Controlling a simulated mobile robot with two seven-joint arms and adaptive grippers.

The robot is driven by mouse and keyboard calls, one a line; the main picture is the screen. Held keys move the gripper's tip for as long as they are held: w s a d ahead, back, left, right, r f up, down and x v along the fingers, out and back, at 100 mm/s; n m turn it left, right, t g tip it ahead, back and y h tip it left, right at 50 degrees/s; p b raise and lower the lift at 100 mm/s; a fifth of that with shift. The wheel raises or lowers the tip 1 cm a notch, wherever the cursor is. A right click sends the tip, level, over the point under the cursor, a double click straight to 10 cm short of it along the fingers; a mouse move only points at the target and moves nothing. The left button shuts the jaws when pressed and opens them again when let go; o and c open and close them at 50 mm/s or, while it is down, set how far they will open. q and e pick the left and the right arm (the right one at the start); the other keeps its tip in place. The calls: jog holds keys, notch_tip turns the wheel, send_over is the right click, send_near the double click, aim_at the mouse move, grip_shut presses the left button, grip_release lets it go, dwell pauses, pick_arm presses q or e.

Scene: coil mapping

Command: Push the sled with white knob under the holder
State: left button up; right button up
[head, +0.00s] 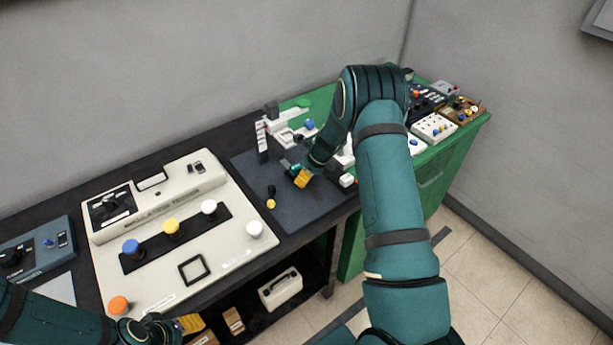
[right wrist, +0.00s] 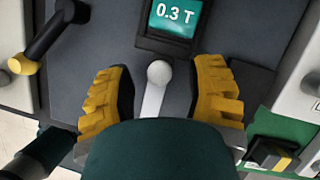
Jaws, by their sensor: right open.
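In the right wrist view a white round knob (right wrist: 159,73) stands on a pale bar (right wrist: 153,100) that runs down between my fingers. My right gripper (right wrist: 164,85) is open, with one yellow finger on each side of the knob and a gap on both sides. In the head view my right gripper (head: 302,178) is low over the dark mat, and it hides the knob. A white stand with an arm (head: 284,131), possibly the holder, is at the mat's back. My left gripper (head: 190,323) is at the bottom left, its jaws unclear.
A white panel with coloured knobs (head: 215,255) lies to the left.

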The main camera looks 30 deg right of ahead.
jog(key=shift+w+f, duration=0.1)
jog(key=shift+f, duration=0.05)
grip_shut()
jog(key=shift+a, duration=0.1)
